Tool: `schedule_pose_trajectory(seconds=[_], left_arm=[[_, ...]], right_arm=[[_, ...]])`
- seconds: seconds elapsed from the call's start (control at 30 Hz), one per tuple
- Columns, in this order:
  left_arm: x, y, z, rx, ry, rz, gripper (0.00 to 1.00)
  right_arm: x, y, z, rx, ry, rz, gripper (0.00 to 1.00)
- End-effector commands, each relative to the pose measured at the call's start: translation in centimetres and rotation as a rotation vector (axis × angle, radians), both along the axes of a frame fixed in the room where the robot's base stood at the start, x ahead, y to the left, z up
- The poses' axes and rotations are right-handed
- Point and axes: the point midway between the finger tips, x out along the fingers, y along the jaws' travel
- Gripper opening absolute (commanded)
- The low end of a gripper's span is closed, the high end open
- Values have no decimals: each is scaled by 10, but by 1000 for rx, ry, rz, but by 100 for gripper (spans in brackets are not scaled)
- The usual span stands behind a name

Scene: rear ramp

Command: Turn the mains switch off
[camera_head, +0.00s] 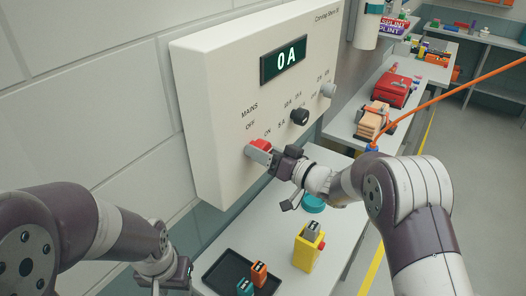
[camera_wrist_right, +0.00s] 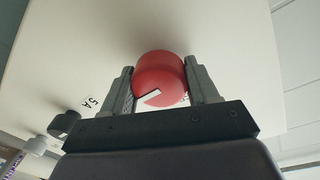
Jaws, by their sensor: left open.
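The mains switch (camera_head: 260,144) is a red round knob low on the front of a cream wall box, below the labels MAINS, OFF and ON. My right gripper (camera_head: 262,153) is at this knob. In the right wrist view the red knob (camera_wrist_right: 158,75) sits between the two fingers of my right gripper (camera_wrist_right: 162,88), which close on its sides. A white mark shows on the knob's lower edge; I cannot tell which label it points to. My left gripper (camera_head: 172,272) is open and empty low in the head view, away from the box.
The box's display (camera_head: 285,60) reads 0 A. A black knob (camera_head: 299,117) and a grey knob (camera_head: 328,90) are further along the box. An orange cable (camera_head: 450,88) crosses behind my right arm.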

Motion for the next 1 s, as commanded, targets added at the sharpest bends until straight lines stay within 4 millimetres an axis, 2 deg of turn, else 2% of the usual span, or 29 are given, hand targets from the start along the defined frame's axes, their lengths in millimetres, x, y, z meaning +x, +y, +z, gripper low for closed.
schedule_pose_trajectory(seconds=[0.27, 0.47, 1.0], left_arm=[[0, 0, -2, 0, 0, 0, 43], [0, 0, -15, 0, 0, 0, 43], [0, 0, -86, 0, 0, 0, 43]], right_arm=[[-1, 0, -2, -5, -5, 1, 29], [0, 0, -5, -39, -58, 0, 29], [0, -1, -9, -295, -441, 0, 29]])
